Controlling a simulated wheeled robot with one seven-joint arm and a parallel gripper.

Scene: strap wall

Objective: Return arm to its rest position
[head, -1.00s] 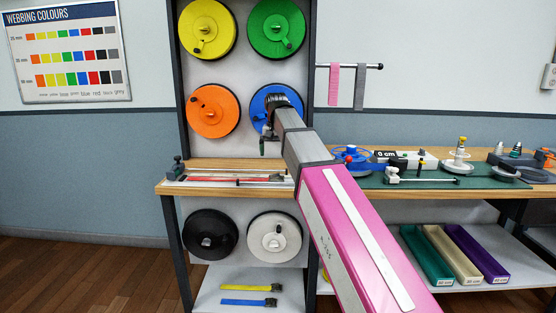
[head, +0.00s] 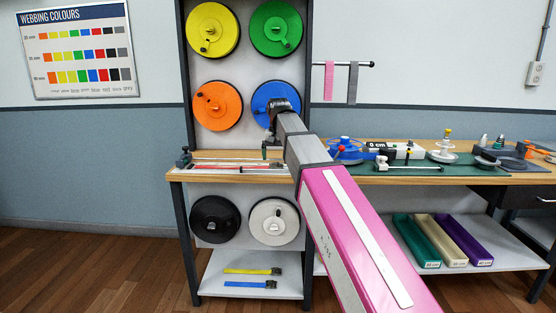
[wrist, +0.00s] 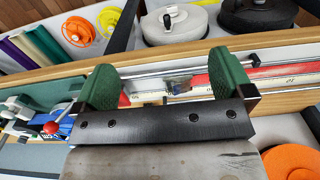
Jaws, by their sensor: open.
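My arm reaches from the lower right of the head view toward the reel wall. Its pink and grey links cover part of the bench. My gripper (head: 268,145) is small there, in front of the lower edge of the blue reel (head: 277,100), and its fingers are hard to make out. In the wrist view my gripper (wrist: 165,80) shows two green fingers spread wide apart. Nothing is held between them.
The wooden bench edge (head: 230,180) runs beneath my gripper. Black (head: 214,219) and white (head: 275,221) reels hang below it. A rail with pink and grey straps (head: 353,82) juts out at right. Tools crowd the right bench. The floor at left is clear.

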